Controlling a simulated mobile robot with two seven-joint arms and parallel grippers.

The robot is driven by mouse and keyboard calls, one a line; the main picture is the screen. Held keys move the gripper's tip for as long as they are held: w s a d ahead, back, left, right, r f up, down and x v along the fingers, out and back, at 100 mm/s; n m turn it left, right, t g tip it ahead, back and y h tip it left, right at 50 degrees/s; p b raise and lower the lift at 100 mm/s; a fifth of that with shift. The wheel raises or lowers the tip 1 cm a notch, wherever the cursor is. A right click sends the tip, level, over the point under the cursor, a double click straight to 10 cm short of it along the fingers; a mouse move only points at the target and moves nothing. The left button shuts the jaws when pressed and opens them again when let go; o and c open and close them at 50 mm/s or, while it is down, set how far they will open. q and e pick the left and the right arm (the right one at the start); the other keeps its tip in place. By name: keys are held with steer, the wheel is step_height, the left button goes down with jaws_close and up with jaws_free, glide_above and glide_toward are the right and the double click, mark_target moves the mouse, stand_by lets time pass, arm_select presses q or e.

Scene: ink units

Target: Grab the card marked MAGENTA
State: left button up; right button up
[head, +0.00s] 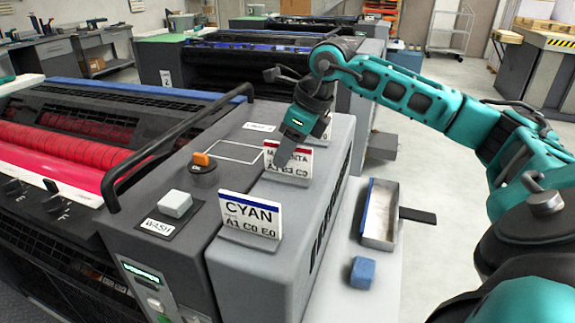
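The MAGENTA card (296,171) is a white card with a red top stripe, standing upright on the grey machine cabinet in the head view. My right gripper (281,160) reaches down from above, and its finger covers the middle of the card's lettering. I cannot tell whether it touches the card or whether its fingers are open. The CYAN card (250,215), with a blue top stripe, stands upright nearer to me. Another white card (326,132) stands behind my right gripper, mostly hidden. My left gripper is not in view.
An orange-topped knob (203,167) and a pale block on the WASH plate (158,227) sit left of the cards. A metal tray (367,212) and a blue block (362,272) lie on the lower white surface at right. A dark curved rail (160,148) rises at left.

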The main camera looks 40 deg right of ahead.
steer(key=shift+f, duration=0.25)
stand_by(0.3)
steer(key=shift+c, duration=0.2)
jaws_close()
